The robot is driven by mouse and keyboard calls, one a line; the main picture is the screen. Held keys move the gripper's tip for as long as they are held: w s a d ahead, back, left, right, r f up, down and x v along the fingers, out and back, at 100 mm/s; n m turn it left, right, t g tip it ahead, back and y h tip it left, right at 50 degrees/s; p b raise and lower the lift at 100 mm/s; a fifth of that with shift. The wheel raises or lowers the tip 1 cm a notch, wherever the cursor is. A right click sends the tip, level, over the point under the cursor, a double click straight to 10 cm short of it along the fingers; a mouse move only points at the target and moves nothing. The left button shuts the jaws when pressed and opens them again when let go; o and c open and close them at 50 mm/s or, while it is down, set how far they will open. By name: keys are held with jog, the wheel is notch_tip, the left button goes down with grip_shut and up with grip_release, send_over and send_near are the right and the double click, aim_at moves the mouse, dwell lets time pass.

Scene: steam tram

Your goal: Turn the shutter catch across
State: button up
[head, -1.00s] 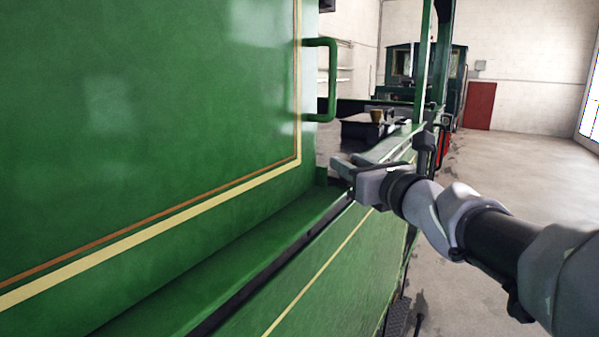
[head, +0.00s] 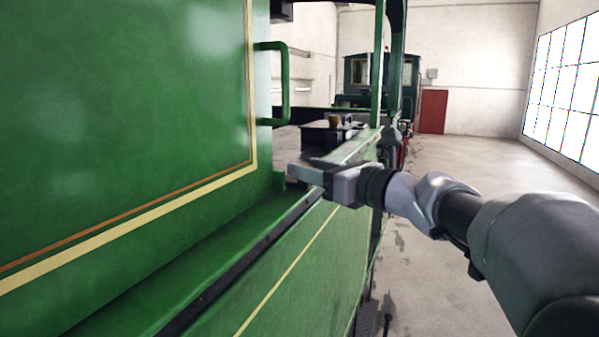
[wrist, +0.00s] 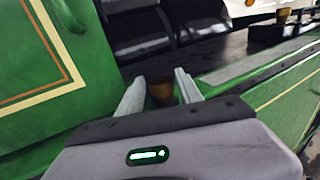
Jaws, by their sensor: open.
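I cannot make out a shutter catch for certain in either view. My gripper (head: 308,170) reaches in from the right over the green side ledge of the tram, just beyond the end of the large green panel (head: 120,110). In the wrist view its two pale fingers (wrist: 160,84) stand apart. A small brown, cup-shaped piece (wrist: 161,92) shows between them; I cannot tell how far beyond the fingertips it is. Nothing is seen held.
A green handle (head: 285,82) sticks out from the panel's edge. A black box (head: 322,138) with a brass-coloured cup (head: 334,120) stands farther along. A green post (head: 396,75) rises beyond my gripper. Open floor (head: 470,165) lies to the right.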

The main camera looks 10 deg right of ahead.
jog(key=b+v, duration=0.5)
jog(key=v, duration=1.2)
jog(key=shift+s, duration=0.1)
